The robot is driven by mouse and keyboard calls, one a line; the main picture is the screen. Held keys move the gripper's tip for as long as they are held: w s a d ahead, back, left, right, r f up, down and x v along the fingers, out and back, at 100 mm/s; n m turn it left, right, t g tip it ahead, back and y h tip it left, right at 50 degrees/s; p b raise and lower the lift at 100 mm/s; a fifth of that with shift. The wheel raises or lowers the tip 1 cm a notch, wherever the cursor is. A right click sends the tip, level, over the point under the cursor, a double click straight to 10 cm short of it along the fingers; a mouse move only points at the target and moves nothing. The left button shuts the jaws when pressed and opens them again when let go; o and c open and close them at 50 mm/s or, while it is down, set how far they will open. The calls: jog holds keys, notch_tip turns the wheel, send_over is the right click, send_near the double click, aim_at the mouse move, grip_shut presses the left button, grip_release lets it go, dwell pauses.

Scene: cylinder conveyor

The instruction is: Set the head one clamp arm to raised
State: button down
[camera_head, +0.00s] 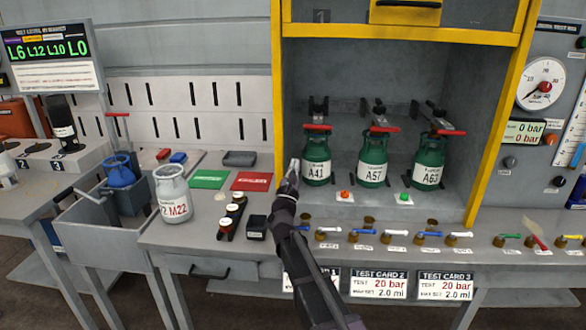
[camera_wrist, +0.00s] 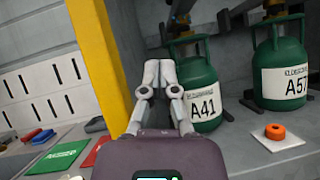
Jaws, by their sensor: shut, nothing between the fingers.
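Three clamp arms with red handles stand in the yellow-framed bay, one above each green cylinder. The leftmost one (camera_head: 317,127) has its red bar lying across the top of cylinder A41 (camera_head: 316,172). Its dark bracket rises behind it. In the wrist view, cylinder A41 (camera_wrist: 203,100) is just right of my gripper (camera_wrist: 155,75), and only part of the clamp (camera_wrist: 181,18) shows at the top edge. My gripper (camera_head: 293,167) is shut and empty, pointing up at the left of A41, below the clamp's handle. I cannot tell whether it touches the cylinder.
Cylinders A57 (camera_head: 373,172) and A63 (camera_head: 428,175) stand to the right under similar clamps. Orange (camera_head: 345,194) and green (camera_head: 405,197) knobs sit in front. Several coloured valve handles line the bench front. The yellow bay post (camera_wrist: 102,60) is close to my gripper's left.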

jog(key=w+d+r+p, duration=0.1)
jog(key=w+r+p, duration=0.5)
jog(key=r, duration=0.1)
jog(key=shift+d+p, duration=0.25)
jog(key=shift+p, duration=0.05)
jog(key=shift+d+r, duration=0.15)
jog(key=shift+r, duration=0.05)
dwell(0.5)
